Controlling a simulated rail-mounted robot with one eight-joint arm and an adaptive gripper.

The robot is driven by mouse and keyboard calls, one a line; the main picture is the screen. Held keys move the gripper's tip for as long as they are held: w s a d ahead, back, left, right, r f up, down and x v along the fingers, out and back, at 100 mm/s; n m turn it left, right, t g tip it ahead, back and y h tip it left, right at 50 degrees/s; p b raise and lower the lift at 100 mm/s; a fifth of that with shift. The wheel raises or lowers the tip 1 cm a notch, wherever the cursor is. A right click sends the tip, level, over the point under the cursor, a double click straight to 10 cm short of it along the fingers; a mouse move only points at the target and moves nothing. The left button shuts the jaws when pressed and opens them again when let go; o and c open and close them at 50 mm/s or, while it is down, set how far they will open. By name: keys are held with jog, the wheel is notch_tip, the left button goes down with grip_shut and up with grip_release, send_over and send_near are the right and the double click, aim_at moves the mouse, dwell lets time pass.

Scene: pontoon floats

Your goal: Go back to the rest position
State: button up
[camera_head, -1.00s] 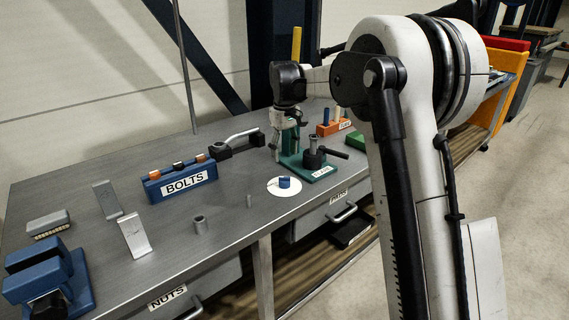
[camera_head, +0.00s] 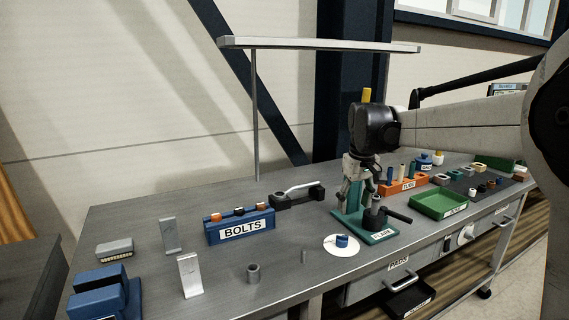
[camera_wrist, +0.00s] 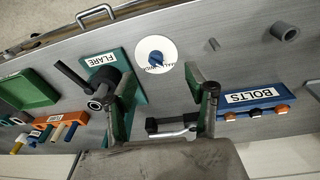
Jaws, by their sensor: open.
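My gripper (camera_head: 356,197) is open, its fingers pointing down over the back of the bench, beside the green FLARE fixture (camera_head: 380,238). In the wrist view my gripper (camera_wrist: 165,92) has its two fingers spread, with nothing held between them. The left finger overlaps the edge of the FLARE fixture (camera_wrist: 98,62) in that view; whether they touch I cannot tell. The white disc with a blue knob (camera_wrist: 156,57) lies beyond the fingertips. My arm reaches in from the right in the head view.
The blue BOLTS rack (camera_head: 240,228) and a black clamp with a grey lever (camera_head: 297,194) stand left of my gripper. An orange rack (camera_head: 403,187) and a green tray (camera_head: 440,206) stand right. An overhead bar (camera_head: 320,44) on a post rises behind. The front-left benchtop has loose metal parts.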

jog(key=s+r+m+t, duration=0.2)
jog(key=s+r+t, duration=0.1)
jog(key=s, duration=1.5)
jog(key=s+f+m+t, duration=0.1)
jog(key=s+f, duration=0.3)
jog(key=s, duration=0.3)
jog(key=s+f+m+t, duration=0.1)
jog(key=s+f, duration=0.3)
jog(key=s, duration=0.4)
jog(key=shift+s+t, duration=0.3)
